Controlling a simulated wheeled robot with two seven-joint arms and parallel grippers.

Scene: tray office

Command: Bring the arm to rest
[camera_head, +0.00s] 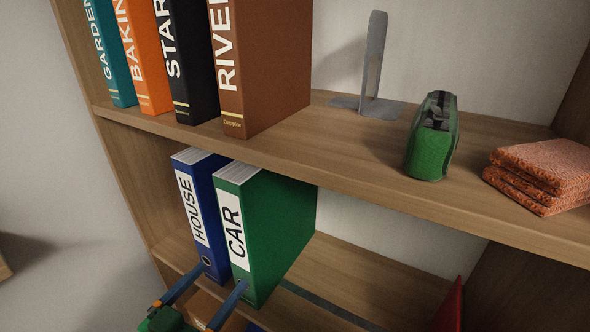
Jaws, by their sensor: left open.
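My left gripper (219,277) is at the bottom edge of the head view, left of centre. Its two blue fingers are apart, with nothing seen between them. The fingertips overlap the lower spines of a blue binder marked HOUSE (203,215) and a green binder marked CAR (260,225). I cannot tell whether they touch. Both binders stand upright side by side on the lower shelf. The rest of the left arm is mostly cut off by the frame. My right gripper is not in view.
The upper shelf (330,150) holds several upright books, with a brown one (265,65) at their right end. A grey bookend (373,60), a green object (433,140) and folded orange cloths (540,170) stand farther right. A red thing (452,305) shows below.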

